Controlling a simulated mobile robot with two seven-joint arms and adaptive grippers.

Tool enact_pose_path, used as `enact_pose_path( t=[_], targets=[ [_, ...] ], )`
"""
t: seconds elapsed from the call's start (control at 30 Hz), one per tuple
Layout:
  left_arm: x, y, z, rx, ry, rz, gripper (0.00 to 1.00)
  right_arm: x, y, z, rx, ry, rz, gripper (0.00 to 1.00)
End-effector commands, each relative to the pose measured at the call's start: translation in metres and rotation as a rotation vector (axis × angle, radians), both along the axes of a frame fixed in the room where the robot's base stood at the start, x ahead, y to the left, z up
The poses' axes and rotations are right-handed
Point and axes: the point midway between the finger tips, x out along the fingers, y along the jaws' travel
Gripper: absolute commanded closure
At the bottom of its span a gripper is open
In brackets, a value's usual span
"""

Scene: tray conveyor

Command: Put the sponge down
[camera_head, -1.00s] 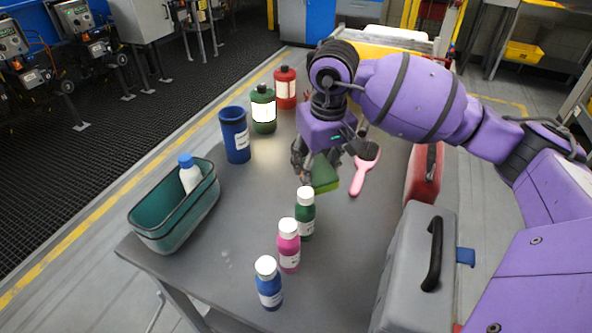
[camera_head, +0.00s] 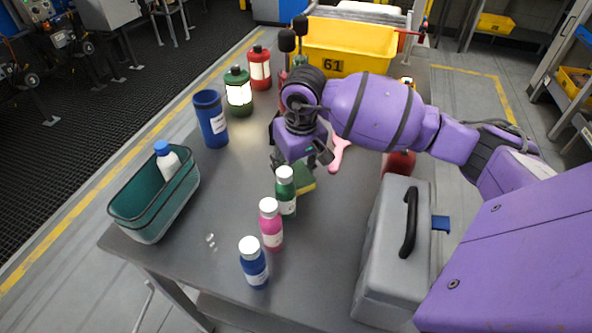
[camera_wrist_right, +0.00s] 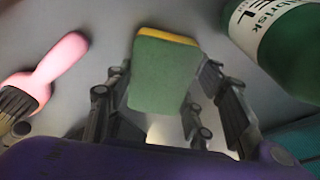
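The green and yellow sponge (camera_head: 304,180) is low over or on the grey table, partly hidden behind the green bottle with a white cap (camera_head: 286,192). My right gripper (camera_head: 300,160) is just above it. In the right wrist view the sponge (camera_wrist_right: 165,75) shows its green face, with a yellow edge at the far end. The fingers of my right gripper (camera_wrist_right: 165,95) stand spread on both sides of it, with a gap at the right. I cannot tell if the sponge rests fully on the table. My left gripper is not in view.
Pink (camera_head: 271,225) and blue (camera_head: 253,262) bottles stand nearer. A pink brush (camera_head: 339,152) lies right of the gripper. A teal bin (camera_head: 150,236), a blue cup (camera_head: 211,120) and a grey case (camera_head: 385,245) stand around.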

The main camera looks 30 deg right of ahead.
Motion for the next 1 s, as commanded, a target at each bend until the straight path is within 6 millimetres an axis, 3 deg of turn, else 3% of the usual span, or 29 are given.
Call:
enact_pose_path(
  t=[0.03, 0.13, 0.57, 1.0],
  targets=[
    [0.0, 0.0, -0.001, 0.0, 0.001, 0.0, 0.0, 0.0, 0.0, -0.001, 0.0, 0.002, 0.0, 0.45],
    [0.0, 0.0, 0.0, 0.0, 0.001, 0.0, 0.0, 0.0, 0.0, -0.001, 0.0, 0.001, 0.0, 0.32],
    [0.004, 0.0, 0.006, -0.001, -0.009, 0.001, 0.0, 0.001, 0.0, 0.009, 0.0, -0.004, 0.0, 0.32],
    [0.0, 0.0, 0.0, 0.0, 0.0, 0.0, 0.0, -0.01, 0.0, 0.093, -0.001, -0.003, 0.0, 0.32]
  ],
)
